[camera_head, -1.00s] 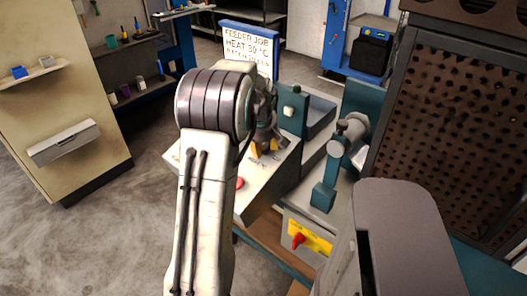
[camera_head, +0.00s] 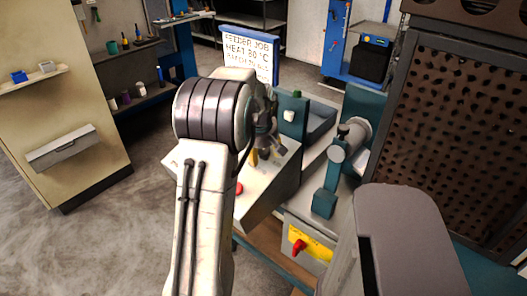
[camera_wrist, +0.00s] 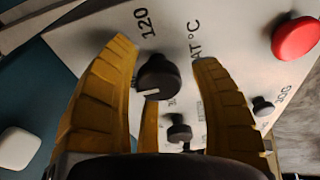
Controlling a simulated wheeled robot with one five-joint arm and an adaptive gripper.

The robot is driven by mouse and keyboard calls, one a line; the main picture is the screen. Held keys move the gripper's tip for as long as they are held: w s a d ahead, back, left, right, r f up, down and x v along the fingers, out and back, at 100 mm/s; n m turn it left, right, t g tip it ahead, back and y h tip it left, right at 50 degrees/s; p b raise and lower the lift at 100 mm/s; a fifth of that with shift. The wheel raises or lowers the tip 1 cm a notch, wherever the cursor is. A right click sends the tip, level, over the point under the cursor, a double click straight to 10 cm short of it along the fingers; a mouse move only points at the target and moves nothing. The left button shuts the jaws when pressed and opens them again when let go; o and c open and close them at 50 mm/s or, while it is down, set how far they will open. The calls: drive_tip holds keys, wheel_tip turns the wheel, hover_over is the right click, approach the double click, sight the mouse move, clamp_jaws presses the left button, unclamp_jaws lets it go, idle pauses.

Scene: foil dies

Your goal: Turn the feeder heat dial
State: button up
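The heat dial (camera_wrist: 158,76) is a round black knob with a white pointer mark, on a pale panel (camera_wrist: 225,25) marked "120" and "°C". My gripper is open. In the head view my gripper (camera_head: 262,156) is over the panel's sloped face (camera_head: 262,200), and my arm hides the dial.
A red button (camera_wrist: 297,38) and smaller black knobs (camera_wrist: 180,132) (camera_wrist: 263,106) share the panel. A red switch on a yellow plate (camera_head: 299,247), a teal lever (camera_head: 325,200) and a perforated guard (camera_head: 450,140) stand to the right. Open floor (camera_head: 90,240) lies at left.

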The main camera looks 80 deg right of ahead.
drive_tip(key=shift+o, duration=0.5)
drive_tip(key=shift+r, duration=0.1)
drive_tip(key=shift+r, duration=0.25)
drive_tip(key=v, duration=1.1)
drive_tip(key=shift+a+r, duration=0.15)
drive_tip(key=shift+r, duration=0.1)
